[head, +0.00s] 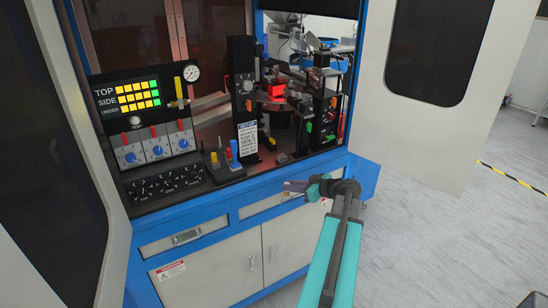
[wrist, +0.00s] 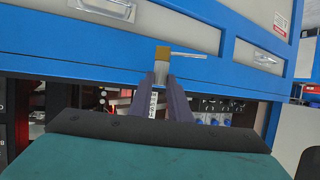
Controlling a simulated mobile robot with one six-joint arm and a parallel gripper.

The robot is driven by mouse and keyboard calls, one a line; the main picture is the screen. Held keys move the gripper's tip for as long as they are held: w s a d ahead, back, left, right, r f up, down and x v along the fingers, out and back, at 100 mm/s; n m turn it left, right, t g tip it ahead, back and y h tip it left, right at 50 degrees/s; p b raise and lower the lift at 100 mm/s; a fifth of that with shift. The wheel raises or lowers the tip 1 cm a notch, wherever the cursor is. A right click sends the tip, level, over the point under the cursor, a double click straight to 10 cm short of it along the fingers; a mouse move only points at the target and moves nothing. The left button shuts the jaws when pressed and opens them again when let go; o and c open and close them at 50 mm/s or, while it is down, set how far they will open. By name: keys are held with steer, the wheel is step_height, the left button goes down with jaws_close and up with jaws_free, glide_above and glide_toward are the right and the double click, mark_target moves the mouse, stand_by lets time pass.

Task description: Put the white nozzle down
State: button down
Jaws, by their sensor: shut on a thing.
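My gripper (head: 290,186) reaches in front of the blue front edge of the machine cabinet in the head view. In the wrist view its two purple fingers (wrist: 163,84) are shut on a small nozzle (wrist: 162,54). The nozzle shows a tan-brown end, a pale grey body and a thin pale tip pointing right; little clear white shows on it. The fingers hide part of its body. The nozzle is held in the air, apart from the worktop. In the head view it is too small to make out clearly.
A dark stand (head: 224,172) with yellow, red and blue pieces is on the worktop, left of a black column (head: 243,100). A control panel (head: 145,120) stands at the left. Machine parts with a red-lit block (head: 277,91) fill the back right. The open cabinet door (head: 425,90) flanks the right.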

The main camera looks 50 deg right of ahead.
steer(key=w+d+r+m+g+h, duration=0.1)
steer(key=d+r+m+g+h, duration=0.1)
steer(key=d+r+m+h, duration=0.5)
steer(key=d+r, duration=0.6)
steer(key=r, duration=0.1)
steer(key=shift+d+r+h, duration=0.2)
steer(key=shift+r+h, duration=0.05)
steer(key=shift+h, duration=0.15)
